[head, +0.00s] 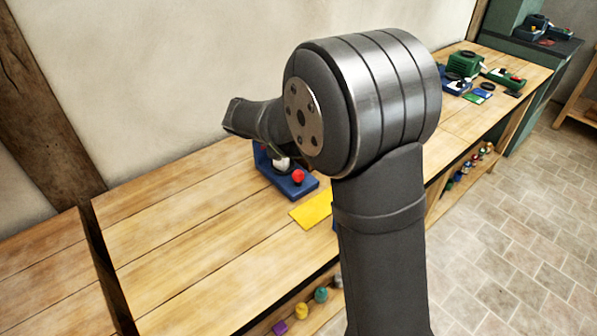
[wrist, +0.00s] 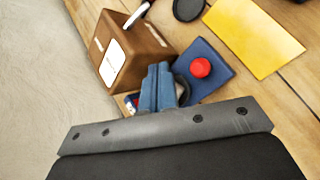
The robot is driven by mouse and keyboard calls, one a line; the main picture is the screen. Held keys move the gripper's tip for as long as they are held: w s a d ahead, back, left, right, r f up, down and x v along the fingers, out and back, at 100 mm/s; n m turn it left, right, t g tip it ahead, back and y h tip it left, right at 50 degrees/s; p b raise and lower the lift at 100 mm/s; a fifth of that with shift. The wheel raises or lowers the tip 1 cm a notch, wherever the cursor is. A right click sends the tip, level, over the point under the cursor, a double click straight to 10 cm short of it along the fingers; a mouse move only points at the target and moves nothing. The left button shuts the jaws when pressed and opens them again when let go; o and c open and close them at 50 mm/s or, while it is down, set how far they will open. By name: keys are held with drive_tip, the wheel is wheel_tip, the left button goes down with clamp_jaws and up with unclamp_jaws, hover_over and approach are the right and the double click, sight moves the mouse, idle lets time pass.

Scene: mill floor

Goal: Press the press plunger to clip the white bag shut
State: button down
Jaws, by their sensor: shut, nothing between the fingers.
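A blue press base (head: 287,182) with a red knob (head: 298,176) stands on the wooden bench near the wall, partly behind my arm. In the wrist view the blue base (wrist: 218,72) and red knob (wrist: 200,67) lie just right of my fingertips. My gripper (wrist: 160,68) is shut and empty, its fingers together over the left side of the press. A small whitish part (head: 281,163) shows behind the red knob; I cannot tell whether it is the white bag or the plunger.
A brown box (wrist: 118,52) with a white label stands left of my fingers, close to them. A yellow card (head: 312,209) lies flat beside the press. A black disc (wrist: 188,8) lies beyond it. The bench's left part is clear. Green devices (head: 464,64) stand farther back.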

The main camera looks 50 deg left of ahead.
sight(295, 174)
drive_tip(key=shift+f, duration=3.3)
drive_tip(key=shift+f, duration=0.4)
drive_tip(key=shift+f, duration=0.95)
idle(0.4)
drive_tip(key=shift+r, duration=1.35)
drive_tip(key=shift+r, duration=2.55)
drive_tip(key=shift+f, duration=0.1)
